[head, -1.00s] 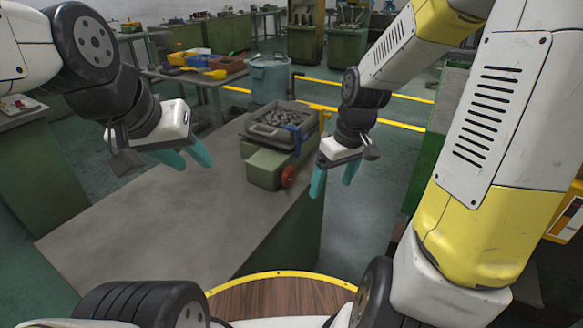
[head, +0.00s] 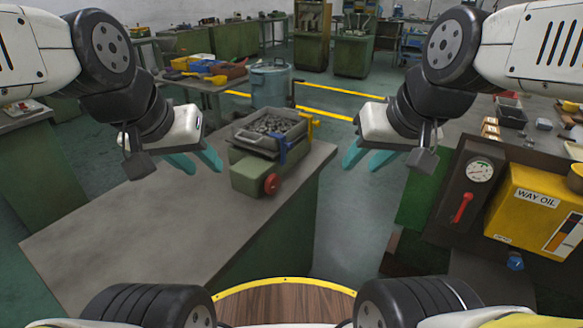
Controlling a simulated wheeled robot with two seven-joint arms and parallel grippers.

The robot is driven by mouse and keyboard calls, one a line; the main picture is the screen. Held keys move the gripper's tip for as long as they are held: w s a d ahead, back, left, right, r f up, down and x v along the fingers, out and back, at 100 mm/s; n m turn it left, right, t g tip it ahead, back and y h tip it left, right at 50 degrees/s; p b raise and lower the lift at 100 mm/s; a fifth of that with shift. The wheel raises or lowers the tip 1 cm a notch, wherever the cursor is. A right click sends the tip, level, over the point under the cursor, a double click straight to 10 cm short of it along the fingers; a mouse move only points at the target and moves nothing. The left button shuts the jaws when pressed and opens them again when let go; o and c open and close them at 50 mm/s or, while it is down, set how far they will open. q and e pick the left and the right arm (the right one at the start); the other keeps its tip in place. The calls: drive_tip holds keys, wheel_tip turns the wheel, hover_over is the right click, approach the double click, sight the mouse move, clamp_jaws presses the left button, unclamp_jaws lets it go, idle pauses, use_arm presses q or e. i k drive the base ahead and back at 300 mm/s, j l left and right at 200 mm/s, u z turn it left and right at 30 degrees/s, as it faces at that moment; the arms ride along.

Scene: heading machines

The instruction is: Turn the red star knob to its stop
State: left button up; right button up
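The red star knob (head: 271,184) sits on the front of a green machine block (head: 248,170) at the right end of the grey bench. My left gripper (head: 203,164) is open and empty, to the left of the block and above the bench. My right gripper (head: 364,160) is open and empty, to the right of the knob and beyond the bench's right edge. Neither gripper touches the knob. The knob's turn position is too small to tell.
A grey tray of small metal parts (head: 262,134) sits on the block, with blue and yellow fittings beside it. The bench top (head: 150,225) is clear to the left. A yellow WAY OIL box (head: 535,205) and a red lever (head: 462,207) stand at the right.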

sight(271, 185)
drive_tip(key=k+l+u, duration=0.1)
drive_tip(key=l+u, duration=0.25)
drive_tip(key=l, duration=1.75)
drive_tip(key=l+u, duration=0.15)
drive_tip(key=u, duration=1.3)
